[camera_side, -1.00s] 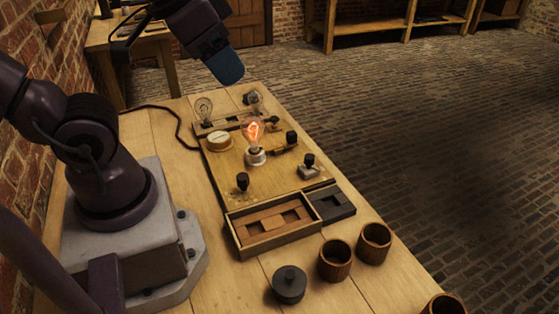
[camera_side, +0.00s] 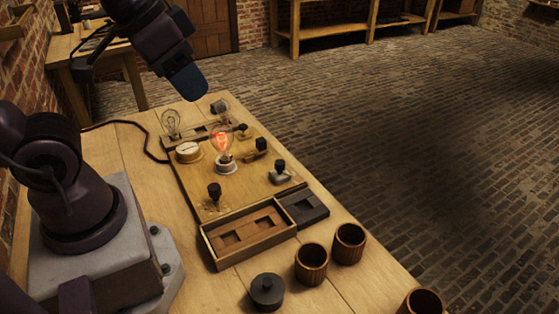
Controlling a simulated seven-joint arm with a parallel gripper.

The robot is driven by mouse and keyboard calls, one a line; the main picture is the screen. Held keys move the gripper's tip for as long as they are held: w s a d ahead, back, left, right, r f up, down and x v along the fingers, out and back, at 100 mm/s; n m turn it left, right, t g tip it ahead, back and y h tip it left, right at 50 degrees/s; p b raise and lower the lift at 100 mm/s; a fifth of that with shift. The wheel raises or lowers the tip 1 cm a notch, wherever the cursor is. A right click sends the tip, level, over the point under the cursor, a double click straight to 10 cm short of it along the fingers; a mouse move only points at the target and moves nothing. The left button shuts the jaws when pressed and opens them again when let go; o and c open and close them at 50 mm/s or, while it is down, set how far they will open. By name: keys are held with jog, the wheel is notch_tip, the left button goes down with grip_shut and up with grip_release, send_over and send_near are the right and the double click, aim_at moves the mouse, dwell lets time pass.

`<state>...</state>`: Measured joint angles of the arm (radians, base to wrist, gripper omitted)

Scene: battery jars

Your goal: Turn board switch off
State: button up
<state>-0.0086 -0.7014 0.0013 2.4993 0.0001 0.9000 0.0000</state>
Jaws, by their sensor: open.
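The wooden board (camera_side: 205,183) lies on the table with several black-knobbed fittings on it. A black-handled fitting with a brass-coloured part (camera_side: 258,148) sits right of the middle; others stand at the front left (camera_side: 214,194), right (camera_side: 280,172) and back (camera_side: 242,130). I cannot tell which is the board switch. A bulb (camera_side: 222,141) in a white socket glows red at the filament. A round white-faced dial (camera_side: 188,151) sits left of it. My gripper (camera_side: 188,84), with a blue end, hangs above the back of the board, apart from everything. Its jaws are open and nothing shows in them.
An unlit bulb (camera_side: 171,121) stands at the back left. A wooden tray (camera_side: 207,246) and a dark tray (camera_side: 304,208) adjoin the board's front. Two wooden cups (camera_side: 311,263) (camera_side: 348,243), a dark lidded jar (camera_side: 267,291) and another cup (camera_side: 421,302) stand nearer.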

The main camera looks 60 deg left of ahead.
jog(key=w+a+f+g, duration=0.3)
jog(key=w+f+g, duration=0.1)
jog(key=w+f, duration=0.4)
jog(key=m+g, duration=0.1)
jog(key=m, duration=0.4)
send_over(279, 162)
notch_tip(279, 162, down, 8)
notch_tip(279, 162, down, 13)
jog(key=shift+r, duration=0.1)
jog(key=c, duration=0.9)
jog(key=shift+c, duration=0.2)
